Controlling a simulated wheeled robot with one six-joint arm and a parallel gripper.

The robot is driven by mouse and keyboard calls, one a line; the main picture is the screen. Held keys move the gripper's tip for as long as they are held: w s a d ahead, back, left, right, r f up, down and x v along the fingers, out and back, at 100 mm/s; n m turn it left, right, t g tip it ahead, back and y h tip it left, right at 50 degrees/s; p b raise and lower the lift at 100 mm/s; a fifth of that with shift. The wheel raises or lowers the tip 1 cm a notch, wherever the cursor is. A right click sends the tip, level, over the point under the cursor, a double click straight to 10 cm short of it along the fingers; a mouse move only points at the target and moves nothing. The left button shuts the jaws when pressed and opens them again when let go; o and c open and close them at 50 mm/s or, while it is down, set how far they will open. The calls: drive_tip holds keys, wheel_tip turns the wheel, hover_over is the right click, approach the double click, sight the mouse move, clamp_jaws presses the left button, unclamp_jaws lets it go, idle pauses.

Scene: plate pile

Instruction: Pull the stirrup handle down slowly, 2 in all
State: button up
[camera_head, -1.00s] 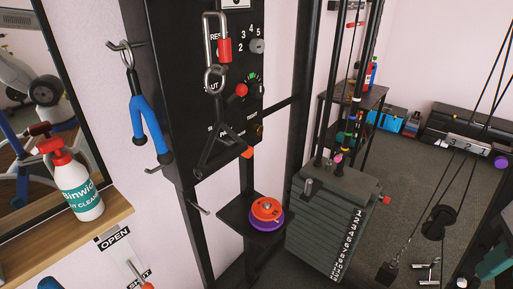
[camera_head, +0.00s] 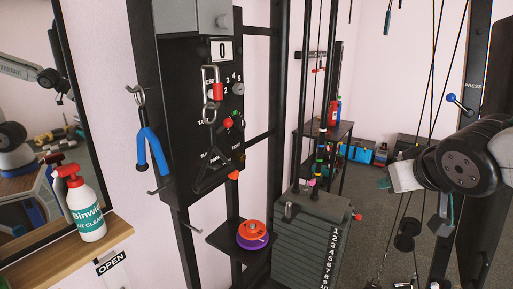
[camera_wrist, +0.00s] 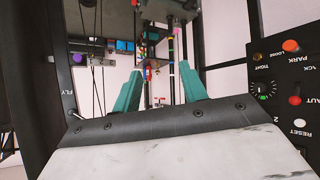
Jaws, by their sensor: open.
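The stirrup handle, a black triangle (camera_head: 213,172), hangs in the head view in front of the black panel, below a metal clip with a red part (camera_head: 217,91). A small display above reads 0 (camera_head: 223,50). My gripper (camera_wrist: 160,82) shows in the wrist view as two teal fingers spread apart, with nothing between them. In the head view my arm is at the right, well away from the handle. The handle is not clearly seen in the wrist view.
A blue forked strap (camera_head: 151,150) hangs on a hook left of the panel. A spray bottle (camera_head: 86,211) stands on a wooden shelf (camera_head: 60,262). An orange and purple round object (camera_head: 253,235) sits on a black ledge. A weight stack (camera_head: 308,240) stands right of it.

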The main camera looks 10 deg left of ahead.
drive_tip(key=w+a+r+n+t+y, duration=0.25)
drive_tip(key=w+a+y, duration=0.25)
drive_tip(key=a, duration=0.7)
drive_tip(key=n+g+y, duration=0.6)
drive_tip(key=n+y, duration=0.2)
drive_tip(key=y, duration=0.3)
approach(214, 137)
drive_tip(key=shift+x, duration=5.45)
drive_tip(key=shift+w, duration=0.1)
drive_tip(key=shift+c, duration=0.3)
clamp_jaws()
